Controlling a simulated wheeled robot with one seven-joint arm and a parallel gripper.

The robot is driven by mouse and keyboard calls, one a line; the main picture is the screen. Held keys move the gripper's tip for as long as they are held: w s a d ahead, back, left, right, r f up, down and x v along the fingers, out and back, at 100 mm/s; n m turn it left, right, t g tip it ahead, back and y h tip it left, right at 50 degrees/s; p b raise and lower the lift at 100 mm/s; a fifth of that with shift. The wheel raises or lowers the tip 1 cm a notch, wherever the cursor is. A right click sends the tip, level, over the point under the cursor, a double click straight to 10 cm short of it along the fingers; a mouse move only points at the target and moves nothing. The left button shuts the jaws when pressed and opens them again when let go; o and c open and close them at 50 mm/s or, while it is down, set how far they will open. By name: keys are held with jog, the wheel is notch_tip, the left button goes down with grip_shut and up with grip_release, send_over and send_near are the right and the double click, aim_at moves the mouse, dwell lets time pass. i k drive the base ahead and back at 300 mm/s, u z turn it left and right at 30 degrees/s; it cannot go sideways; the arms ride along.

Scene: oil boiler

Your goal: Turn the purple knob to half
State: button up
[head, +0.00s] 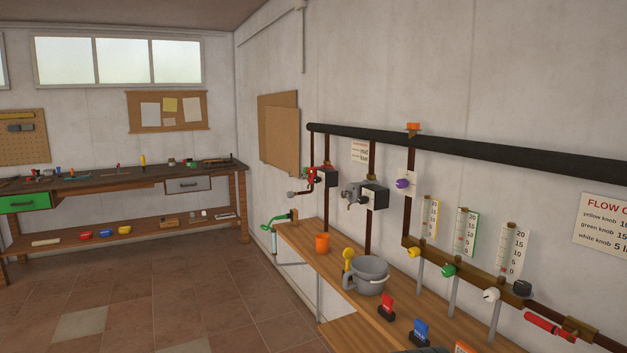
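The purple knob (403,183) is small and sits on a pale plate on a vertical brown pipe, right of the middle of the head view. It is too small to tell how far it is turned. An orange part (413,127) sits above it on the thick black pipe. My gripper is not recognisable in this view, and nothing is seen touching the purple knob.
Yellow (413,252), green (448,270) and white (491,295) knobs sit under gauges. The tiled floor (185,300) at left is clear.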

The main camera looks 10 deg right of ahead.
aim_at(402, 183)
jog(key=u, duration=0.35)
jog(key=i, duration=1.1)
jog(key=z, duration=0.6)
jog(key=i, duration=0.85)
jog(key=z, duration=0.9)
